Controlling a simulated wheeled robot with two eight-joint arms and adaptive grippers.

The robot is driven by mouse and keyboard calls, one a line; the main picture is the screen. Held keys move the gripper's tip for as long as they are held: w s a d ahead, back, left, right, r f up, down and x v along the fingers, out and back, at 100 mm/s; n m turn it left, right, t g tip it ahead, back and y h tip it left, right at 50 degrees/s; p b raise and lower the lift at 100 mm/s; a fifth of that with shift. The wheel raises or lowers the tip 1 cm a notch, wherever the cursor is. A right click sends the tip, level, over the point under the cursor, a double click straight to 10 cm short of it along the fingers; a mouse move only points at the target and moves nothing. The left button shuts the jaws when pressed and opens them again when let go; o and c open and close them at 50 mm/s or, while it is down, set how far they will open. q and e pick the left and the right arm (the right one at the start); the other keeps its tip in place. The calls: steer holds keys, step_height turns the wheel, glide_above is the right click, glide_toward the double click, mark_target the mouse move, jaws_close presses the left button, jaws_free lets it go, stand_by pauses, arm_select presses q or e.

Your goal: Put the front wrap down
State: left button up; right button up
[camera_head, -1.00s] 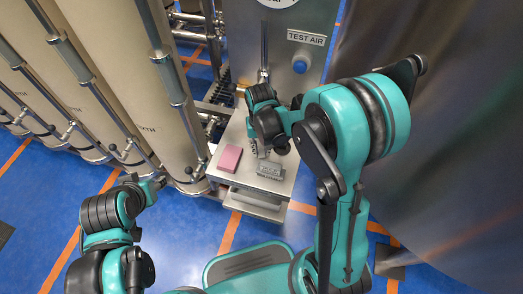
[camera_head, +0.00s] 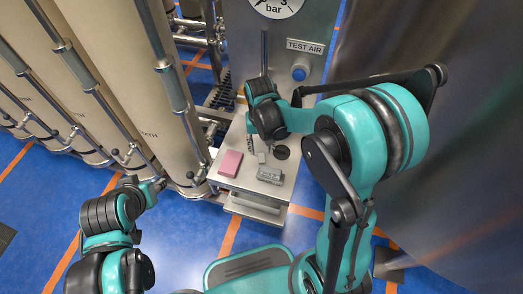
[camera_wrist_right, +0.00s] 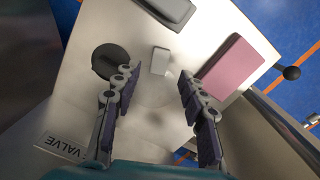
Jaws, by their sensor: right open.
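My right gripper (camera_head: 264,143) is over the metal shelf (camera_head: 232,190), fingers pointing down. In the right wrist view its two fingers (camera_wrist_right: 158,80) are spread apart with nothing held between them. A small pale block (camera_wrist_right: 160,62) lies on the shelf just beyond the fingertips; it also shows in the head view (camera_head: 261,157). No label tells me which thing is the front wrap. A pink block (camera_head: 230,163) lies at the shelf's left. A grey box-like item (camera_head: 270,175) lies near its front edge. My left arm is low at the left; its gripper's (camera_head: 157,184) state is unclear.
A dark round disc (camera_wrist_right: 110,60) lies beside the right fingers on the shelf. A steel panel with a blue button (camera_head: 299,73) rises behind. Tall beige tanks (camera_head: 125,60) stand left and a large steel vessel (camera_head: 460,170) stands right. Open blue floor (camera_head: 180,235) lies in front.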

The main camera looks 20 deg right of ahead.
steer(key=s+d+r+n+t+p, duration=0.2)
steer(key=s+r+t, duration=0.4)
steer(key=r, duration=0.9)
steer(key=s, duration=0.3)
steer(key=shift+s+d+t, duration=0.2)
steer(key=shift+s+t, duration=0.1)
steer(key=shift+s, duration=0.1)
steer(key=shift+o, duration=0.6)
steer(key=shift+s+d+t, duration=0.15)
steer(key=shift+s+t, duration=0.35)
steer(key=shift+s, duration=0.05)
steer(key=m+g, duration=0.2)
steer(key=g, duration=0.5)
glide_above(262, 159)
steer(key=f, duration=0.8)
steer(key=f+p, duration=0.1)
steer(key=f, duration=0.3)
steer(key=shift+s+d, duration=0.1)
steer(key=shift+d, duration=0.2)
step_height(262, 159, down, 3)
steer(key=shift+r+b, duration=0.1)
steer(key=shift+b, duration=0.5)
steer(key=f+b, duration=0.1)
steer(key=f, duration=0.2)
steer(key=f+b, duration=0.1)
steer(key=f, duration=0.1)
steer(key=shift+a+f+b, duration=0.2)
steer(key=shift+a+b, duration=0.1)
steer(key=shift+b, duration=0.05)
steer(key=shift+r, duration=0.1)
